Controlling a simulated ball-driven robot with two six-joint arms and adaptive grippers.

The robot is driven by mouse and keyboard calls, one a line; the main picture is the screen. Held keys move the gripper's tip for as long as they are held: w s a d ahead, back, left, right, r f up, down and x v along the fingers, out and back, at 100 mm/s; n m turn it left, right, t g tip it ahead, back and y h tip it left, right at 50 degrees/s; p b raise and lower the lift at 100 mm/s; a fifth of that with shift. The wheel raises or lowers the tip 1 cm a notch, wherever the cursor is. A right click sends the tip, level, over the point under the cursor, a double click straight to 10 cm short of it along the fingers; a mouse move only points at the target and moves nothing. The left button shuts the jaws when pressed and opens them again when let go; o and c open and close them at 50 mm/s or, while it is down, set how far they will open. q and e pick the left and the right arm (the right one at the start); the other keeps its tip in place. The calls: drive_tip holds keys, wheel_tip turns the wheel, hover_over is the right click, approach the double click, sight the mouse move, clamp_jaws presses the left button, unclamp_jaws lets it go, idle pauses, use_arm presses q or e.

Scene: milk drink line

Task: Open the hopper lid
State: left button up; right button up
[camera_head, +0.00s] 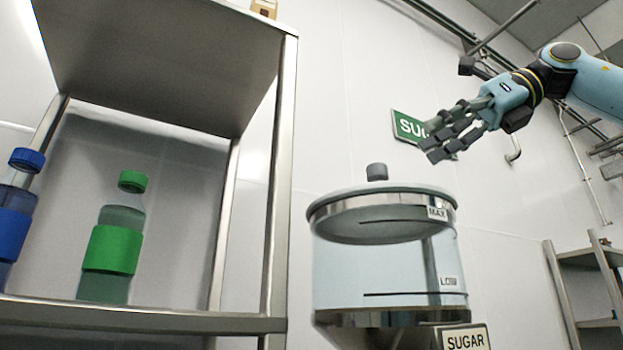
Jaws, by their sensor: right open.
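The hopper (385,270) is a clear cylinder with a metal band, MAX and LOW marks and a SUGAR label (466,338) below it. Its round lid (340,193) lies on top, with a dark knob (377,172) standing up from the middle. My right gripper (437,143) comes in from the upper right. It is open and empty, above and to the right of the knob and apart from it. My left gripper is not in view.
A metal shelf (150,318) at the left holds a green-capped bottle (112,250) and a blue-capped bottle (14,225). Another rack (580,256) stands at the far right.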

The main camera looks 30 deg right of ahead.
sight(377, 168)
drive_tip(key=shift+p+x, duration=0.3)
drive_tip(key=shift+x, duration=0.9)
drive_tip(key=p+x, duration=0.1)
drive_tip(key=x, duration=0.2)
drive_tip(key=shift+w, duration=0.2)
drive_tip(key=p+x, duration=0.2)
drive_tip(key=x, duration=0.3)
drive_tip(key=shift+s, duration=0.1)
drive_tip(key=shift+c, duration=1.3)
drive_tip(key=c, duration=0.5)
clamp_jaws()
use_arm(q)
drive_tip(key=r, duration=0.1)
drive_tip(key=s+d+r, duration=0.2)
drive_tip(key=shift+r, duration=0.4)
